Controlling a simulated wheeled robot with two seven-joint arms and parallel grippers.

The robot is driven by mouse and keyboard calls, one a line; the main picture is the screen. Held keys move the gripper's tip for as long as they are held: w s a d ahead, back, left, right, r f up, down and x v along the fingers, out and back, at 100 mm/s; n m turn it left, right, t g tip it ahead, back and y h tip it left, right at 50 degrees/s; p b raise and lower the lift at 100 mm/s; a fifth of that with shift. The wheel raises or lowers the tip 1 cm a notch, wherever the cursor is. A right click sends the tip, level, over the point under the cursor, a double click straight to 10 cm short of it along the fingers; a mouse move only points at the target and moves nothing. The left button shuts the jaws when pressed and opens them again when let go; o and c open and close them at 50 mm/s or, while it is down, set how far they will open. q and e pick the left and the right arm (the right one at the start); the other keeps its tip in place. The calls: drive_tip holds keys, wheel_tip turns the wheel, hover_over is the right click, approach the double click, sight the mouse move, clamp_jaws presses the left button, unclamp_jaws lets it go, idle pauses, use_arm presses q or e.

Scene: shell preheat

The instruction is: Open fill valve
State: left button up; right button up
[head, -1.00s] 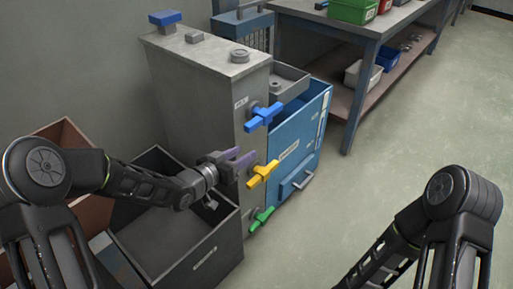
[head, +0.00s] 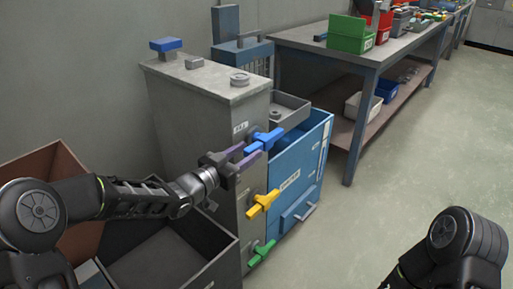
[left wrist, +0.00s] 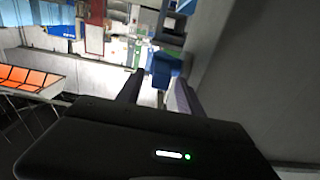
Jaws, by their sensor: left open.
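A grey cabinet (head: 195,115) carries three lever valves on its right-hand face: blue (head: 263,141), yellow (head: 261,203) and green (head: 260,253), from top to bottom. A small label sits above the blue lever, too small to read surely. My left gripper (head: 250,151) is open, its purple-grey fingers right beside the blue lever. In the left wrist view, the blue lever (left wrist: 163,68) shows between and just beyond the open fingers (left wrist: 158,90). I cannot tell whether they touch it. My right gripper is outside the views; only part of my right arm shows.
An open grey bin (head: 155,262) and a brown one (head: 45,170) lie under my left arm. A blue container (head: 305,165) stands just right of the cabinet. A workbench (head: 350,50) with bins is behind. The floor at right is clear.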

sight(260, 143)
use_arm(q)
drive_tip(key=shift+b+x, duration=0.3)
drive_tip(key=shift+x, duration=1.95)
drive_tip(key=shift+c, duration=0.4)
clamp_jaws()
